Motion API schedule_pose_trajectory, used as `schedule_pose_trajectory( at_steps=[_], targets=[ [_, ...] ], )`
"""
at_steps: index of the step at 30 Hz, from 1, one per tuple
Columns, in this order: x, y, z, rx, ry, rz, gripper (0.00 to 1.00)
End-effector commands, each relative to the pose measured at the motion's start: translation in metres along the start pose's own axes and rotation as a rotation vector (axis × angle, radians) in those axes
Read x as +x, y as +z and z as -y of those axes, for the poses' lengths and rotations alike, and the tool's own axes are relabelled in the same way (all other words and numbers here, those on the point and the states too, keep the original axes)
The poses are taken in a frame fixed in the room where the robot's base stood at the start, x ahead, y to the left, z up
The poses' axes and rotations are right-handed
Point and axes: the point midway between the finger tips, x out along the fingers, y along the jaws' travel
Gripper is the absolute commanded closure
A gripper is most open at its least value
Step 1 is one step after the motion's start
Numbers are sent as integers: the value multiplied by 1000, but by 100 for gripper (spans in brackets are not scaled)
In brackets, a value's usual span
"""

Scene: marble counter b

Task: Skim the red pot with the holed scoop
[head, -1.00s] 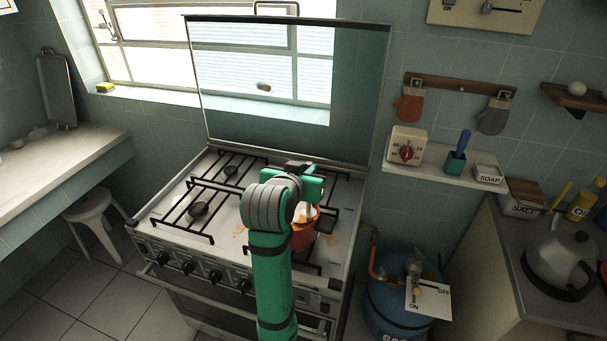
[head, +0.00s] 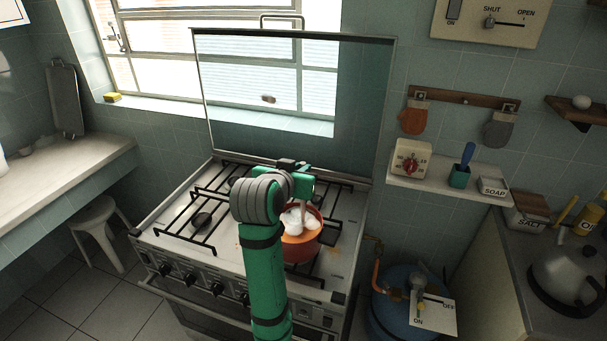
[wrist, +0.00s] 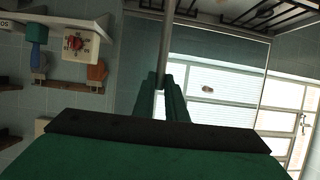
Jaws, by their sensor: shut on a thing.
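The red pot (head: 302,255) stands on the front right part of the stove. White foam (head: 294,220) lies on the orange liquid in it. My gripper (head: 300,177) is above the pot, partly hidden by my green arm. In the wrist view my gripper (wrist: 164,88) is shut on the thin metal handle of the scoop (wrist: 167,45). The scoop's holed end cannot be made out; in the head view the handle reaches down toward the foam, and I cannot tell whether the scoop touches the liquid.
The stove (head: 165,225) has black grates and a raised glass lid (head: 290,90) behind the pot. A shelf (head: 445,188) with a timer (head: 410,158) is on the right wall. A blue gas cylinder (head: 390,300) stands right of the stove. The left burners are empty.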

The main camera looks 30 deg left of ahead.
Motion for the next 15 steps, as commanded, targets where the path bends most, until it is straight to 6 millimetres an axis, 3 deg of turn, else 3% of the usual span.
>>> schedule_pose_trajectory(
  at_steps=[15],
  targets=[
    [-20, -25, -4, 3, 5, -3, 100]
  ],
)
